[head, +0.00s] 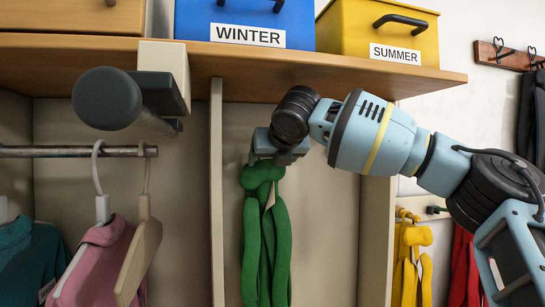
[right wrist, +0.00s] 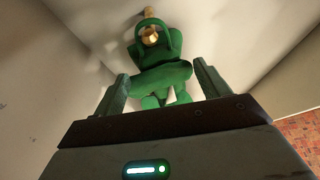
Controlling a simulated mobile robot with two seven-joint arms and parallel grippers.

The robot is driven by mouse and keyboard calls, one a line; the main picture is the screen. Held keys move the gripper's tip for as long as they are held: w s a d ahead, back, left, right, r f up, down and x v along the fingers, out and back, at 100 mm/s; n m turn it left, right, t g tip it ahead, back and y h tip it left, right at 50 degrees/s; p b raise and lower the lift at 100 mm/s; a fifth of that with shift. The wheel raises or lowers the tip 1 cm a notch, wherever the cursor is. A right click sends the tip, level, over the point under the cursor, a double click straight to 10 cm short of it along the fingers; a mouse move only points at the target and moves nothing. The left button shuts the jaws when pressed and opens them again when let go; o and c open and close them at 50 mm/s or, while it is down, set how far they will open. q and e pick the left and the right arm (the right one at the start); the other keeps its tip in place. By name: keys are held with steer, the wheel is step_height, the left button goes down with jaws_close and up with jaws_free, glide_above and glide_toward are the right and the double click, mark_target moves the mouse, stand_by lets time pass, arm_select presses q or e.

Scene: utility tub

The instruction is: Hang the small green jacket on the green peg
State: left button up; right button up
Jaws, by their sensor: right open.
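The small green jacket (head: 266,235) hangs straight down in the middle bay in the head view. In the right wrist view the jacket (right wrist: 155,75) has a green loop at its top around a brass-coloured peg end (right wrist: 151,36). Whether the peg's shaft is green cannot be told. My right gripper (head: 278,150) is just above the jacket's top, and its body hides the peg in the head view. In the right wrist view its fingers (right wrist: 163,86) stand apart, one on each side of the jacket, not closed on it. My left gripper is not in view.
A wooden shelf (head: 260,66) above holds a blue WINTER box (head: 310,25) and a yellow SUMMER box (head: 350,30). Bay dividers (head: 216,200) stand on either side. A pink garment (head: 95,262) hangs at left; yellow (head: 412,262) and red (head: 461,265) jackets hang at right.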

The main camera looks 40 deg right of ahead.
mark_target(266, 165)
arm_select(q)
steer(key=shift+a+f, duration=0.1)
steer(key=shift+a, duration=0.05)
arm_select(e)
steer(key=x, duration=0.6)
steer(key=shift+w+f, duration=0.1)
steer(key=shift+w, duration=0.1)
steer(key=shift+c, duration=0.2)
steer(key=c, duration=1.3)
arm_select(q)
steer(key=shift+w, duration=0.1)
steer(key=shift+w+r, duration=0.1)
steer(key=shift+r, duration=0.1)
arm_select(e)
steer(key=shift+s, duration=0.1)
steer(key=shift+s+r, duration=0.1)
steer(key=shift+r, duration=0.3)
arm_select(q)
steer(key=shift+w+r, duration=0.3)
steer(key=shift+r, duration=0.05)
